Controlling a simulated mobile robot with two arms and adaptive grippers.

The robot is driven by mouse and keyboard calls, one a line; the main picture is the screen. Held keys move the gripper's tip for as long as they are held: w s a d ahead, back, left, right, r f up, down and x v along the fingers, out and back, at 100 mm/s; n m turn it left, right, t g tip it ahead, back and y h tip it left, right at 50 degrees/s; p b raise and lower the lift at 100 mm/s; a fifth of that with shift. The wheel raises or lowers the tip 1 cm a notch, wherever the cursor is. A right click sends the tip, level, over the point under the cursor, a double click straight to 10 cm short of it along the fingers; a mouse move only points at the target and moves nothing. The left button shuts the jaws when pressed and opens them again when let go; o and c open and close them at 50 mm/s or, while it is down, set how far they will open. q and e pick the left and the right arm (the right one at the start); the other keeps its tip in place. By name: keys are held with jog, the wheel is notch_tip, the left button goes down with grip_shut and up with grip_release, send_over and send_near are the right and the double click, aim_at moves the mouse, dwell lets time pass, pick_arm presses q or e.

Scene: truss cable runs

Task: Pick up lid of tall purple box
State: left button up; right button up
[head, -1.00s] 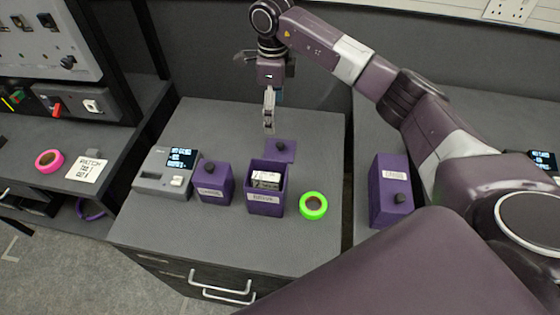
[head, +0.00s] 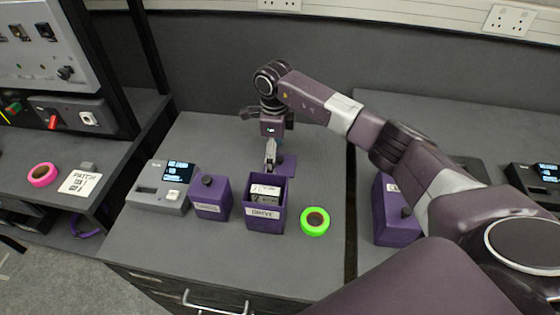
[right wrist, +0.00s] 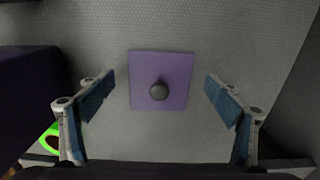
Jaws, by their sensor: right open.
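A purple lid with a dark round knob (right wrist: 159,91) lies flat on the grey worktop. In the head view the lid (head: 287,168) is just behind an open purple box (head: 264,220) with a white label and white-and-dark items inside. My right gripper (head: 271,160) points down over the lid and partly hides it. In the right wrist view my right gripper (right wrist: 160,85) is open, with one finger on each side of the lid and the knob between them. It is not visibly touching the lid. My left gripper is not in view.
A closed purple box (head: 210,198) and a grey device with a screen (head: 162,187) stand left of the open box. A green tape roll (head: 315,221) lies on its right. Another purple box (head: 397,222) stands farther right, partly behind my arm.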

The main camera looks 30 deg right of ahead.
jog(key=shift+f, duration=0.35)
jog(key=shift+s, duration=0.1)
jog(key=c, duration=1.7)
grip_shut()
